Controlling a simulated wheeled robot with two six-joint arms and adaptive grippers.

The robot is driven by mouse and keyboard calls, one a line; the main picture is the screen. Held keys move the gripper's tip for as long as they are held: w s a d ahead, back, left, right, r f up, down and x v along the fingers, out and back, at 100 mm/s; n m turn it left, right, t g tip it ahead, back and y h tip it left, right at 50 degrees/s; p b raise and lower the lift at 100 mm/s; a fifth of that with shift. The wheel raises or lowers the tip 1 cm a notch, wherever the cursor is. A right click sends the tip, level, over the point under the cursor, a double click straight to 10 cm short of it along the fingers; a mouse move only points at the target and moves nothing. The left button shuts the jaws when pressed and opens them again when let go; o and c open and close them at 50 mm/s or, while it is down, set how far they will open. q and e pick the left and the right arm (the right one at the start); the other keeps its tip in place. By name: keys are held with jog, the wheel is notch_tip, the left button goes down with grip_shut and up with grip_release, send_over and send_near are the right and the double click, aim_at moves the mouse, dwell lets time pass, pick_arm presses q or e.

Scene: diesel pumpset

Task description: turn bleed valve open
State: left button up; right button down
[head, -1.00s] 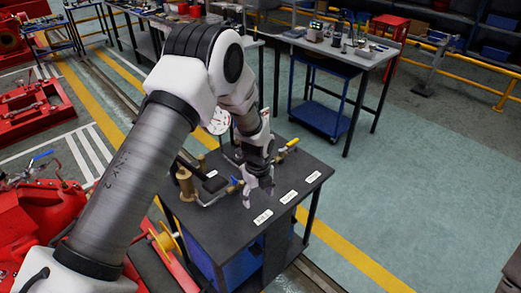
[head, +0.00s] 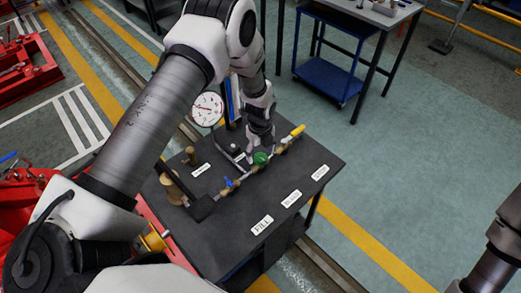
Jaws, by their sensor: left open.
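A pipe with a row of valves runs across the dark bench top (head: 235,236). It carries a blue handle (head: 228,182), a round green handle (head: 261,158) and a yellow handle (head: 298,130). White labels lie in front; the nearest reads FILL (head: 262,224), and the middle label (head: 291,199) is too small to read surely, so I cannot tell which valve is the bleed valve. My left gripper (head: 259,146) points down, open, right above and behind the green handle. Its fingertips are partly hidden, and I cannot tell whether they touch the handle.
A round pressure gauge (head: 207,109) stands just left of my left wrist. A brass hand pump (head: 174,188) with a dark lever stands at the bench's left. A blue trolley (head: 327,60) and another table are behind.

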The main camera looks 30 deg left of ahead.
aim_at(260, 155)
pick_arm(q)
jog(key=f, duration=0.2)
jog(key=w, duration=0.1)
jog(key=shift+a+f, duration=0.4)
jog(key=shift+w+a+f, duration=0.1)
jog(key=shift+f, duration=0.15)
jog(key=shift+s+d+r, duration=0.2)
jog(key=shift+r, duration=0.05)
jog(key=shift+c, duration=0.7)
jog(key=shift+s+d+r, duration=0.1)
jog(key=shift+s, duration=0.05)
jog(key=c, duration=1)
pick_arm(e)
jog(key=shift+w+a+r, duration=0.15)
jog(key=shift+w+r, duration=0.15)
jog(key=shift+w, duration=0.1)
